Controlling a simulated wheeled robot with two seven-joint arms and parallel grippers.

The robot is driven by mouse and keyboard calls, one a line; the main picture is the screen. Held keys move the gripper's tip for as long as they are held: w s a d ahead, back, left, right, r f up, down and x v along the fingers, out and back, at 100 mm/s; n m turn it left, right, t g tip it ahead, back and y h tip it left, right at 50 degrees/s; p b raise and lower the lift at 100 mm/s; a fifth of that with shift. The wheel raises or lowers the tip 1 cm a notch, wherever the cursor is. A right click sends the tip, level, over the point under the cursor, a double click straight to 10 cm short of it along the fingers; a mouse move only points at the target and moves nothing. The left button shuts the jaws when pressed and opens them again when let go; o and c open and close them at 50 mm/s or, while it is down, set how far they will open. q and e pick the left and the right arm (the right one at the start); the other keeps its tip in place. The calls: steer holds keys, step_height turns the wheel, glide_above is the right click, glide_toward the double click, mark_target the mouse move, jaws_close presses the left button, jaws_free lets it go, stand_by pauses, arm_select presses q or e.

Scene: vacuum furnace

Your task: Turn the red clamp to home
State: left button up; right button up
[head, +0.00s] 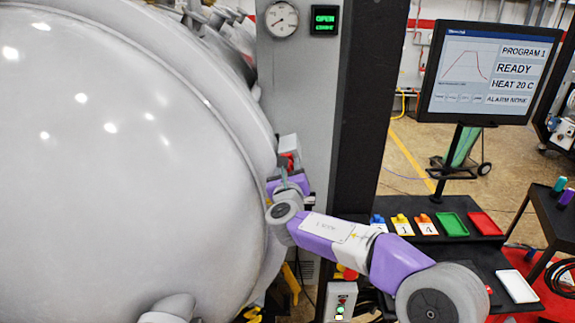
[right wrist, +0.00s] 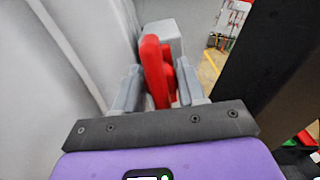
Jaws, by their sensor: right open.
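The red clamp (head: 290,160) sits at the right edge of the big round grey furnace door (head: 120,140), beside the grey column. In the right wrist view its red handle (right wrist: 154,70) stands upright in front of a grey block (right wrist: 163,38). My right gripper (head: 287,178) is at the clamp and partly covers it in the head view. In the right wrist view the gripper (right wrist: 157,92) is open, with one finger on each side of the red handle. I cannot tell whether either finger touches it. My left gripper is not in view.
A dark post (head: 362,110) stands right of the clamp, close to my right arm. A screen (head: 488,72) reads READY, and a small display (head: 324,20) reads OPEN. A dark table with colored trays (head: 452,224) is at the right. A control box (head: 340,300) is below my arm.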

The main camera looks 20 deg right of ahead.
steer(key=shift+d+r, duration=0.1)
steer(key=shift+w, duration=0.1)
jaws_close()
steer(key=m+b, duration=0.5)
steer(key=b, duration=0.2)
steer(key=m+b, duration=0.3)
steer(key=shift+f+m, duration=0.25)
steer(key=shift+m, duration=0.05)
steer(key=m+b, duration=0.4)
steer(key=shift+m, duration=0.3)
steer(key=m+b, duration=0.3)
steer(key=m, duration=0.1)
steer(key=shift+r+m, duration=0.1)
steer(key=shift+m, duration=0.2)
